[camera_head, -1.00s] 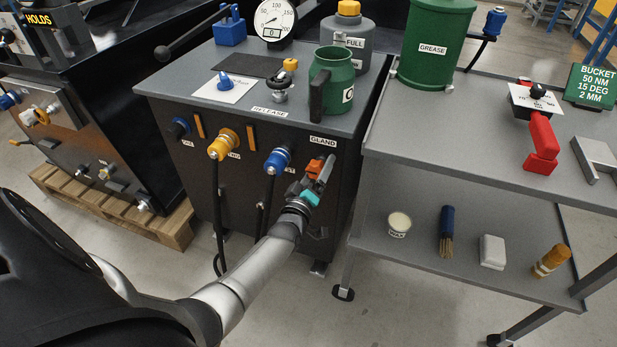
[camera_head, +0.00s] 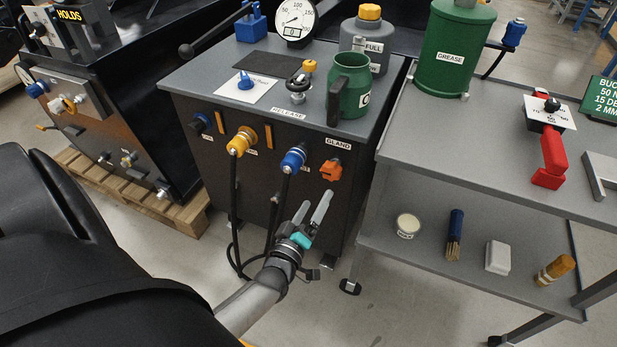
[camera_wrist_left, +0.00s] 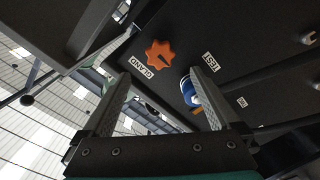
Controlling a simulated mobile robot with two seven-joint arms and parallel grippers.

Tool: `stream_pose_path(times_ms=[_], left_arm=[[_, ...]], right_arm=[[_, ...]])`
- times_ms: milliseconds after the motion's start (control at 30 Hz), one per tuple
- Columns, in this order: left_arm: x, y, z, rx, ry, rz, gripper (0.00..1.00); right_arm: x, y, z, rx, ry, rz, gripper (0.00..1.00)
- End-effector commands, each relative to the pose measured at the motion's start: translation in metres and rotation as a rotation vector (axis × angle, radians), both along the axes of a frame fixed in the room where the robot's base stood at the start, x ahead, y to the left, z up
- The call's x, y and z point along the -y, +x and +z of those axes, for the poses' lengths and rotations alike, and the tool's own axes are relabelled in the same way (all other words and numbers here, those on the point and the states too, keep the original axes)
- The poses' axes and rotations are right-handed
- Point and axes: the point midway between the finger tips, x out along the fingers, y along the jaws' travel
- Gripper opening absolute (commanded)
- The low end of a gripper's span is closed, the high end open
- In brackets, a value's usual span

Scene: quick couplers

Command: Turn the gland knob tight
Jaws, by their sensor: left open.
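The gland knob (camera_head: 331,170) is an orange lobed knob on the front face of the dark cabinet, just under the white GLAND label (camera_head: 338,143). It also shows in the left wrist view (camera_wrist_left: 160,53), upper middle, with a dark slot-like mark on it. My left gripper (camera_head: 314,207) is open and empty, below and a little left of the knob, apart from it. In the left wrist view its two fingers (camera_wrist_left: 163,88) stand wide apart, with the knob beyond and between them. My right gripper is not in view.
A blue coupler (camera_head: 293,160) and a yellow coupler (camera_head: 241,142) with hanging hoses sit left of the knob. A green jug (camera_head: 349,88) stands on the cabinet top (camera_head: 225,62). A grey cart (camera_head: 440,135) stands close on the right.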

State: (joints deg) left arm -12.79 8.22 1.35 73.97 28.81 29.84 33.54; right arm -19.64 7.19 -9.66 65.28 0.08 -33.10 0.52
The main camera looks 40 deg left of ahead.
Motion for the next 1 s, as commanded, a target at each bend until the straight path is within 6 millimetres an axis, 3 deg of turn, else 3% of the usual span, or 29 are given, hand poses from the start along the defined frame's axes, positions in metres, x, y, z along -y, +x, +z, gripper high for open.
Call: stream_pose_path(times_ms=[300, 1000], left_arm=[[0.007, -0.028, 0.000, -0.001, 0.000, -0.001, 0.96], [0.010, -0.031, -0.003, -0.029, 0.011, -0.010, 0.96]], right_arm=[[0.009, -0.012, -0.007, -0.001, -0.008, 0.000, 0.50], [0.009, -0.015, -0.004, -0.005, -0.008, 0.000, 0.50]])
